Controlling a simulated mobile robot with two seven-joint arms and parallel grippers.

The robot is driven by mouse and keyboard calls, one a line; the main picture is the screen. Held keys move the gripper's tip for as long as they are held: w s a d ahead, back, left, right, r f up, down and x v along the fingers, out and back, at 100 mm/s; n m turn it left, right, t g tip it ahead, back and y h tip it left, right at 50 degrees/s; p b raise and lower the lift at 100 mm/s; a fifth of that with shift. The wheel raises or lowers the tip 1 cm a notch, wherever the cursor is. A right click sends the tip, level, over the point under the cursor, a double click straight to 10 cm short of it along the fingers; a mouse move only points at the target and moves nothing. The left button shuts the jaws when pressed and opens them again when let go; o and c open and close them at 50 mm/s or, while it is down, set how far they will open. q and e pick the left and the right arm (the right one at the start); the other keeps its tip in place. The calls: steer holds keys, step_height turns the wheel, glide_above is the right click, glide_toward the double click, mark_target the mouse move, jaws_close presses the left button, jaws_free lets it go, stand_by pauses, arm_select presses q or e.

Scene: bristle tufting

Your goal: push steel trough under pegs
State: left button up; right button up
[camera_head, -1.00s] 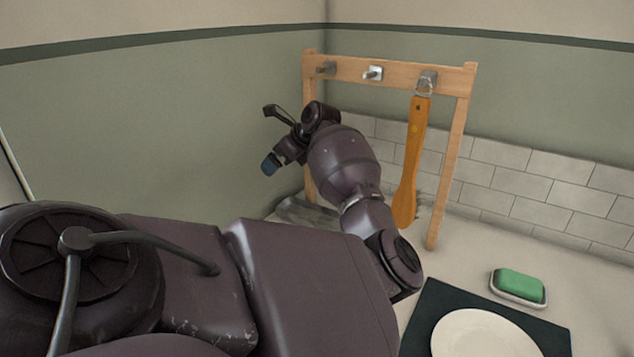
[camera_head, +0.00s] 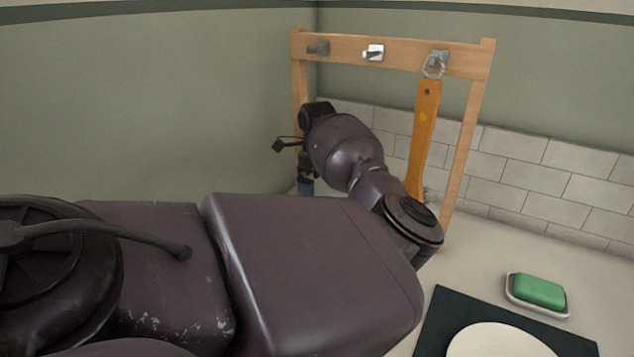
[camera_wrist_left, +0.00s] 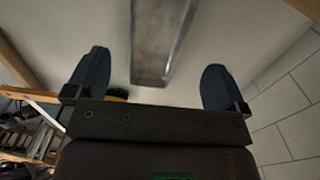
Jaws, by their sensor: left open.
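The steel trough (camera_wrist_left: 163,40) shows in the left wrist view as a long grey channel on the pale counter. Its near end lies between my open left fingers (camera_wrist_left: 156,86), with a gap on each side. In the head view my left gripper (camera_head: 306,184) points down by the rack's left post, and my arm hides the trough. The pegs sit on the wooden rack's top bar (camera_head: 405,57): a left peg (camera_head: 318,48), a middle peg (camera_head: 373,53) and a right peg (camera_head: 437,58). My right gripper is out of view.
A wooden long-handled tool (camera_head: 425,135) hangs by a ring from the right peg. A green soap bar on a dish (camera_head: 538,291) and a white plate (camera_head: 497,342) on a dark mat (camera_head: 440,310) are at lower right. A tiled wall (camera_head: 520,160) stands behind.

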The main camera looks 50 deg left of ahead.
arm_select(q)
step_height(320, 180, down, 9)
steer(key=shift+f+b, duration=0.15)
steer(key=shift+b, duration=0.8)
steer(key=shift+f, duration=0.75)
steer(key=c, duration=0.8)
steer(key=shift+c, duration=0.2)
steer(key=shift+d, duration=0.1)
